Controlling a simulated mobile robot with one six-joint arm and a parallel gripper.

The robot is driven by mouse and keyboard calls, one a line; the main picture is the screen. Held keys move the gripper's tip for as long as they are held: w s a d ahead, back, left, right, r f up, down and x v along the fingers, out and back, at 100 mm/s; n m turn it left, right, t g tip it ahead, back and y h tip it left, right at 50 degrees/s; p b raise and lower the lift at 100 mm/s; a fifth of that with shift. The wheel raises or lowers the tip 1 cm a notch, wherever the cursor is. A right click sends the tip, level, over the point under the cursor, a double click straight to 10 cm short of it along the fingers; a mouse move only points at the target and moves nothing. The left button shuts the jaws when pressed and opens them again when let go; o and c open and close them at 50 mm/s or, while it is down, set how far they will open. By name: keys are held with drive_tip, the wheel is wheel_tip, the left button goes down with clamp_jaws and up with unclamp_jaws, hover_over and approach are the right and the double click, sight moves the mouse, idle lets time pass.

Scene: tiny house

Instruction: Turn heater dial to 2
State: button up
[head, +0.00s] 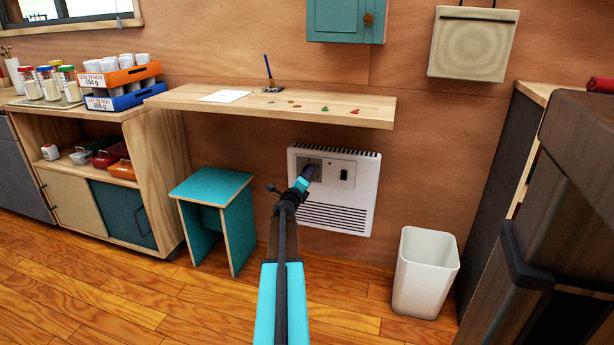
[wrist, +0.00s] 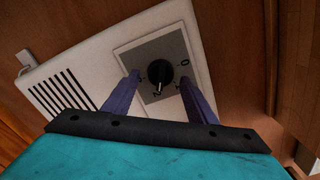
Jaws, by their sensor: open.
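The white wall heater (head: 340,218) is mounted low on the wall under the wooden shelf. Its black round dial (wrist: 160,72) sits on a grey square panel in the wrist view, with a 0 marked at its right; a white mark shows at the knob's lower edge, and the other markings are too small to read surely. My gripper (wrist: 159,79) is open, its two dark purple fingers on either side of the dial; I cannot tell if they touch it. In the head view my gripper (head: 309,173) is at the heater's upper left and hides the dial.
A wooden shelf (head: 220,107) juts out above the heater, with paper and small items on it. A teal stool (head: 211,187) stands left of the heater, and a white bin (head: 424,275) stands at its right. Dark furniture (head: 570,190) is at the far right.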

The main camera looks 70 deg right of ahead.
drive_tip(key=a+p, duration=0.3)
drive_tip(key=a, duration=0.9)
drive_tip(key=shift+s+a, duration=0.35)
drive_tip(key=shift+a, duration=0.05)
idle(0.3)
